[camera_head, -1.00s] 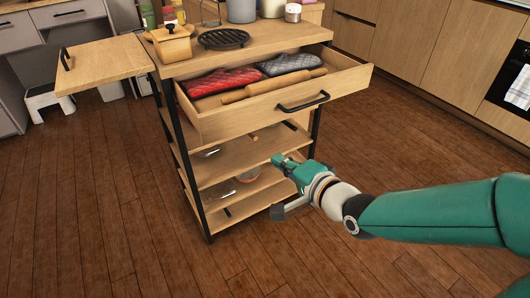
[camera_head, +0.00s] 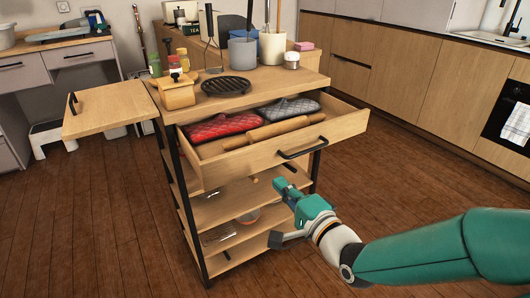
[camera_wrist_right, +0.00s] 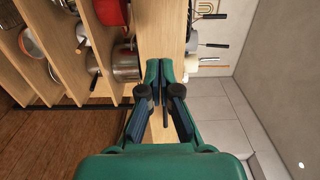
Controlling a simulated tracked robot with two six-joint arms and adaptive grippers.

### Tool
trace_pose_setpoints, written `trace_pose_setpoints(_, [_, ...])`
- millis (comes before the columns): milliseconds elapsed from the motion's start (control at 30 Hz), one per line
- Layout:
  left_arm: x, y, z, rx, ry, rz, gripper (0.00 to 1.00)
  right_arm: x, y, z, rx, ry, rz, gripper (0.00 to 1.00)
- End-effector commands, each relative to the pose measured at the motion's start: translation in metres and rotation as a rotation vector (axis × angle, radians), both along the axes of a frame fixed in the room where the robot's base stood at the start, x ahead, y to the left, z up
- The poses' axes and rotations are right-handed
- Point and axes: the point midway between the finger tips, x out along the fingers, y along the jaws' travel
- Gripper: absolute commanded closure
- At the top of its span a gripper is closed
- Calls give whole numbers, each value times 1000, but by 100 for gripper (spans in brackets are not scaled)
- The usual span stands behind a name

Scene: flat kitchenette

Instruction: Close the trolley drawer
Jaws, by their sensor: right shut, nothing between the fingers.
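The wooden trolley (camera_head: 184,215) stands in the middle of the head view. Its top drawer (camera_head: 240,163) is pulled out toward me, with a black bar handle (camera_head: 302,149) on its front. A red oven mitt (camera_head: 225,127), a grey mitt (camera_head: 290,110) and a rolling pin (camera_head: 272,131) lie in the drawer. My right gripper (camera_head: 278,186) is shut and empty, in front of the trolley and below the handle in the picture, apart from the handle. Its closed fingers also show in the right wrist view (camera_wrist_right: 160,72). My left gripper is out of view.
A side leaf (camera_head: 108,108) sticks out left of the trolley. A wooden box (camera_head: 177,92), a black trivet (camera_head: 226,86) and a utensil pot (camera_head: 242,52) stand on top. Wooden floor is clear in front.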

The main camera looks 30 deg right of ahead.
Motion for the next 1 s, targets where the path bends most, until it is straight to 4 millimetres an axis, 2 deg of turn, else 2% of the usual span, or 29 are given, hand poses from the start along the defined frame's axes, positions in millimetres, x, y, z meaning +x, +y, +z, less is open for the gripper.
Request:
trace_pose_setpoints(33, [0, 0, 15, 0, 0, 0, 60, 7, 0, 6, 1, 4, 1, 100])
trace_pose_setpoints(167, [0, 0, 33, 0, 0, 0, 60, 20, 1, 5, 2, 5, 0, 100])
trace_pose_setpoints(300, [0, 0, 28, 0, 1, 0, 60, 47, 4, -1, -1, -2, 1, 100])
trace_pose_setpoints(500, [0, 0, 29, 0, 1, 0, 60, 74, 6, -1, -1, -1, -1, 100])
trace_pose_setpoints(700, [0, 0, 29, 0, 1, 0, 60, 84, 6, -1, -1, -2, -2, 100])
trace_pose_setpoints(967, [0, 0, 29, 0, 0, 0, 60, 85, 6, 0, 0, -1, -3, 100])
trace_pose_setpoints(1000, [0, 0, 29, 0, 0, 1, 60, 85, -1, 0, 0, -1, -5, 100])
